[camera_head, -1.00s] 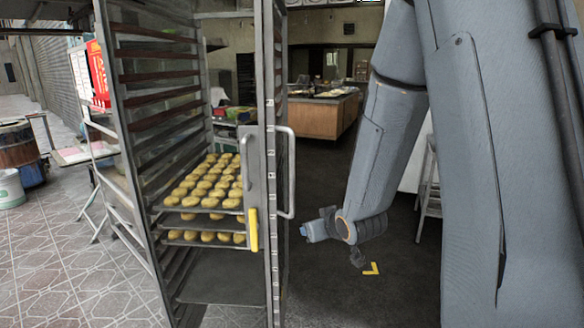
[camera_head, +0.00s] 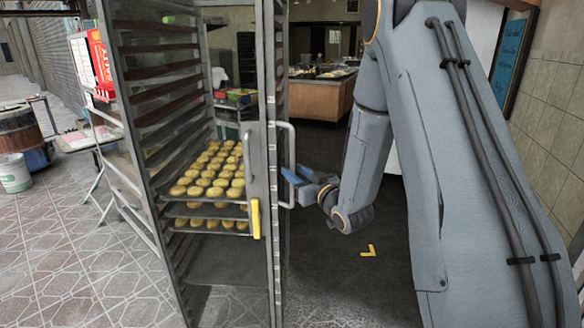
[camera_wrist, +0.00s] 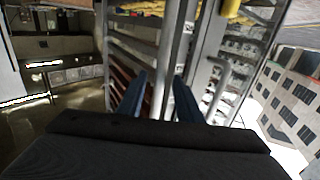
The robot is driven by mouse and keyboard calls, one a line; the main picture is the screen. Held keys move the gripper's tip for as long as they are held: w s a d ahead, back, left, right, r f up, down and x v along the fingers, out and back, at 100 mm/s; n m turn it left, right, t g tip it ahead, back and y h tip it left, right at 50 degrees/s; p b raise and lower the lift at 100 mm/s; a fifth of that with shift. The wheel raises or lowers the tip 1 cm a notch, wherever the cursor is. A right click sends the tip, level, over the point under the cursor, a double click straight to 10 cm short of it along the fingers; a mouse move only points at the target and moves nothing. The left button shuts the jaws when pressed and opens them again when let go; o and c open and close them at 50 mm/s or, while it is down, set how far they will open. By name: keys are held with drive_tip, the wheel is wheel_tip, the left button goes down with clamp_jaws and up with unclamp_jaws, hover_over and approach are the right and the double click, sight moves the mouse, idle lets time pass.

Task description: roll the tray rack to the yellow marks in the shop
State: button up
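The tall metal tray rack (camera_head: 270,250) stands left of my arm in the head view. Its lower trays hold rows of golden buns (camera_head: 212,170). A metal bar handle (camera_head: 291,140) runs along its right side. My gripper (camera_head: 296,187) has blue fingers, open, at the lower part of this handle. In the wrist view my gripper (camera_wrist: 160,82) has its fingers apart, with a vertical metal bar (camera_wrist: 170,45) running between them; whether they touch it I cannot tell. A yellow corner mark (camera_head: 368,251) lies on the dark floor, right of the rack.
A wooden counter (camera_head: 320,98) stands at the back of the shop. A white folding stand (camera_head: 115,190), a barrel (camera_head: 20,135) and a white bucket (camera_head: 14,174) are on the left. The dark floor around the yellow mark looks clear. A tiled wall (camera_head: 555,130) is on the right.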

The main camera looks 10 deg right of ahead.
drive_tip(key=shift+x, duration=1)
drive_tip(key=shift+c, duration=0.2)
clamp_jaws()
